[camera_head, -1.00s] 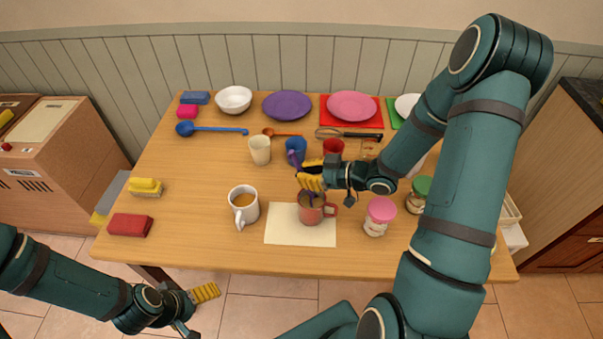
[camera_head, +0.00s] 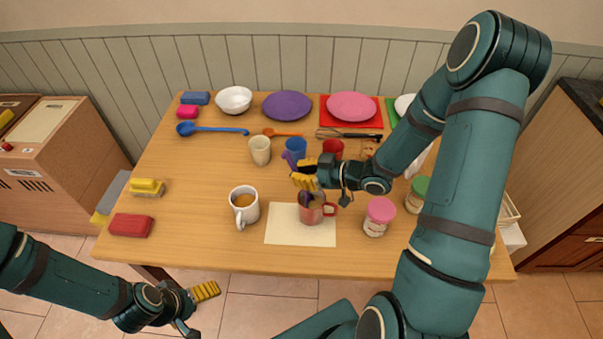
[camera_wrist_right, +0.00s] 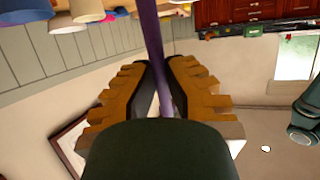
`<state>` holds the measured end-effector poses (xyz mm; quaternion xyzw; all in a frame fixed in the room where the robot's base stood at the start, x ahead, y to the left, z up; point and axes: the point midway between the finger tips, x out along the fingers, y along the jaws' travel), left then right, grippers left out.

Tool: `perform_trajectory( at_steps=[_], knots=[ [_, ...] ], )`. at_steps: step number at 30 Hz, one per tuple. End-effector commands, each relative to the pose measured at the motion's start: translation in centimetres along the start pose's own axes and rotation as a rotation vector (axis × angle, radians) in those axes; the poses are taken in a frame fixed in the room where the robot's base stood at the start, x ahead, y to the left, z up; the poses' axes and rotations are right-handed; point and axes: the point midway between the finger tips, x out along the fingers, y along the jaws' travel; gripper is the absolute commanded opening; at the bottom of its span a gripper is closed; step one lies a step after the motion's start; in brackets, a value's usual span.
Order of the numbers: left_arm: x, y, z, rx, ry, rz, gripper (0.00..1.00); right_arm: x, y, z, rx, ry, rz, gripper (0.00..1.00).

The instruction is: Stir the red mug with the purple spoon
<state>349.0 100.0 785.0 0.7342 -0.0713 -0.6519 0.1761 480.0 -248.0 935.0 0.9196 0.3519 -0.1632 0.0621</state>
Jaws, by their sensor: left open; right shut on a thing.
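The red mug (camera_head: 312,214) stands upright on a cream mat (camera_head: 290,236) near the table's front edge. My right gripper (camera_head: 304,176) is above and slightly behind the mug, shut on the purple spoon (camera_head: 290,159). The spoon's dark purple lower end shows inside the mug's opening, and its handle leans up and left past the fingers. In the right wrist view the purple handle (camera_wrist_right: 153,40) runs between the yellow fingers (camera_wrist_right: 160,88). My left gripper (camera_head: 206,292) is open and empty, off the table's front edge at lower left.
A white mug (camera_head: 244,208) of brown drink stands left of the mat. A pink-lidded jar (camera_head: 379,217) stands right of it. Blue (camera_head: 295,148), cream (camera_head: 260,150) and dark red (camera_head: 333,148) cups stand behind. The table's left middle is mostly clear.

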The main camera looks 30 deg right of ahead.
Motion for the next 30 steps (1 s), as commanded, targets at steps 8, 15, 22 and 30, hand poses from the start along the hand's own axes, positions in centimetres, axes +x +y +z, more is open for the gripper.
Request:
perform_trajectory(
  at_steps=[8, 15, 22, 30],
  knots=[
    [-1.7, 0.6, -0.2, 0.000, 0.000, 0.000, 0.91, -0.1, 0.0, -2.4, -0.001, 0.001, 0.000, 0.00],
    [-2.8, 1.1, -0.3, 0.000, 0.000, 0.000, 0.91, -0.1, 0.0, -4.1, -0.002, 0.001, -0.001, 0.00],
    [-3.9, 1.5, -0.4, 0.000, 0.000, 0.000, 0.91, -0.1, 0.0, -5.8, -0.001, 0.001, 0.000, 0.00],
    [-4.5, 1.7, -0.4, 0.000, 0.000, 0.000, 0.91, 0.0, 0.0, -6.7, 0.000, 0.001, 0.001, 0.00]
  ],
)
